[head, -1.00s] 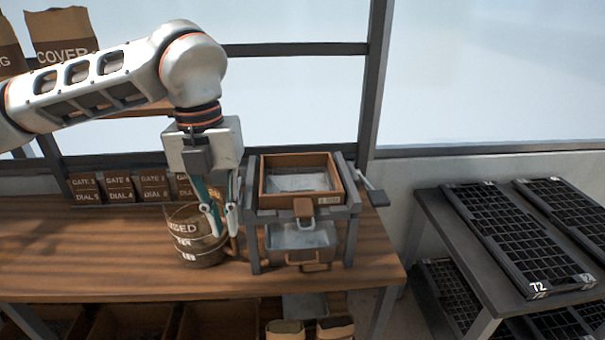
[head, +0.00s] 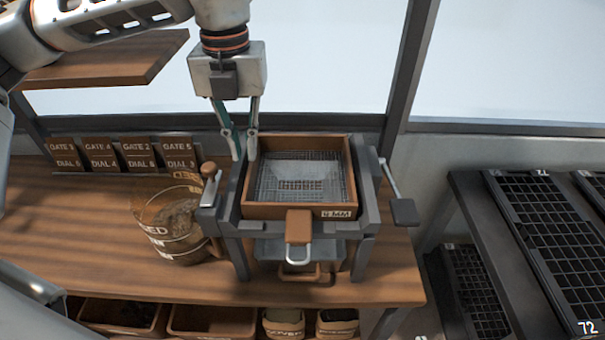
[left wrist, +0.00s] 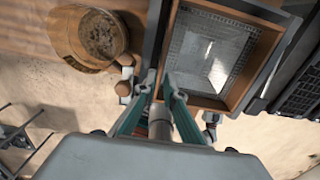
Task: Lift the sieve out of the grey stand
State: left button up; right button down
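The sieve (head: 333,211) is a square brown wooden frame with a wire mesh floor, marked 4 MM. It sits level in the top of the grey stand (head: 372,213). It also shows in the left wrist view (left wrist: 269,55). My left gripper (head: 243,157) points down at the sieve's left wall, toward the back corner. Its fingers are apart, one on the outer side and one on the inner side of that wall. Contact with the wall cannot be told. In the left wrist view the fingertips (left wrist: 159,76) show a narrow gap. My right gripper is out of view.
A labelled bucket (head: 158,241) stands left of the stand. A metal pan (head: 335,250) is under the sieve. A wooden-knobbed crank (head: 209,172) is at the stand's left, a lever (head: 402,211) at its right. Gate cards (head: 131,156) stand behind. Seed trays (head: 545,220) are at right.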

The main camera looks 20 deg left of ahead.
aim_at(249, 170)
pick_arm(q)
jog(key=f, duration=0.3)
jog(key=f+p, duration=0.1)
jog(key=f, duration=0.1)
jog(key=shift+w+f, duration=0.25)
jog(key=shift+f, duration=0.1)
grip_shut()
